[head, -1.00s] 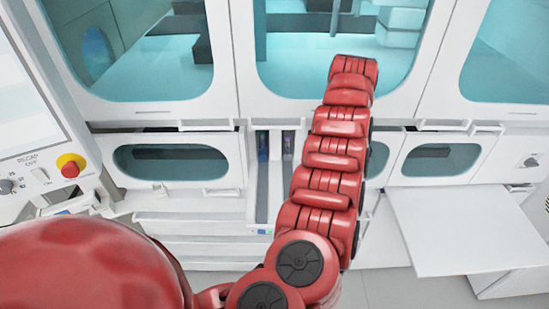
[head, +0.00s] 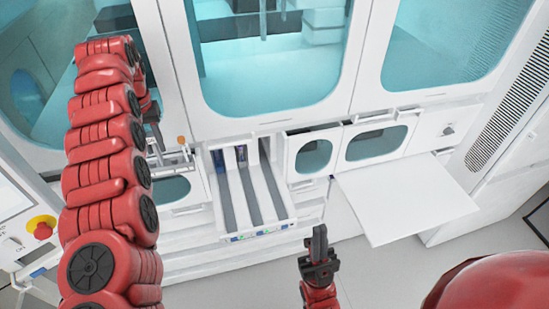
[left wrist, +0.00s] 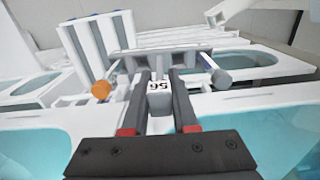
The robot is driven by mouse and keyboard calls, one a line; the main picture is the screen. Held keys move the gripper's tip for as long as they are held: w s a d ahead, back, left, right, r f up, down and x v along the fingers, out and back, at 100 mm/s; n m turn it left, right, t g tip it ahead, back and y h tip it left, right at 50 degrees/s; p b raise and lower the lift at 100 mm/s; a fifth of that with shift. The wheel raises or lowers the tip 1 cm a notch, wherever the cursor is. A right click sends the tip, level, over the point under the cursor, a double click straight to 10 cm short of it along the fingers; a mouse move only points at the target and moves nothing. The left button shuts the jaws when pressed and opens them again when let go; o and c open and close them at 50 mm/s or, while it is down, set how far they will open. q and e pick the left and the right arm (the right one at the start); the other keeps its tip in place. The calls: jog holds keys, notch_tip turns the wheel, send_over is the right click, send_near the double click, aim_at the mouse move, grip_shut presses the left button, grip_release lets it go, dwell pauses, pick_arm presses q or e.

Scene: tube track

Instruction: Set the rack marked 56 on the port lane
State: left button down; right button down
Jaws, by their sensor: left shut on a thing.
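My left gripper (head: 155,140) is shut on the rack marked 56 (head: 172,158), held up left of the lane block. In the left wrist view the two dark fingers (left wrist: 158,103) grip the rack's white tab, whose 56 (left wrist: 158,86) reads upside down. An orange-capped tube (left wrist: 102,90) is at one end of the rack and a grey-capped one (left wrist: 222,77) at the other. The lanes (head: 253,194) jut from the machine front, with grey strips between white walls and small lights at the front. My right gripper (head: 318,246) is low at centre; its finger gap cannot be made out.
A white shelf (head: 405,200) sticks out right of the lanes. Windowed panels (head: 375,143) line the machine front, with large glass doors (head: 275,75) above. A control panel with a red button (head: 42,229) is at far left.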

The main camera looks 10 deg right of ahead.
pick_arm(q)
jog(key=shift+w+r, duration=0.35)
jog(key=shift+r, duration=0.25)
jog(key=shift+r+p, duration=0.15)
jog(key=shift+p, duration=0.2)
jog(key=shift+a, duration=0.15)
dwell(0.3)
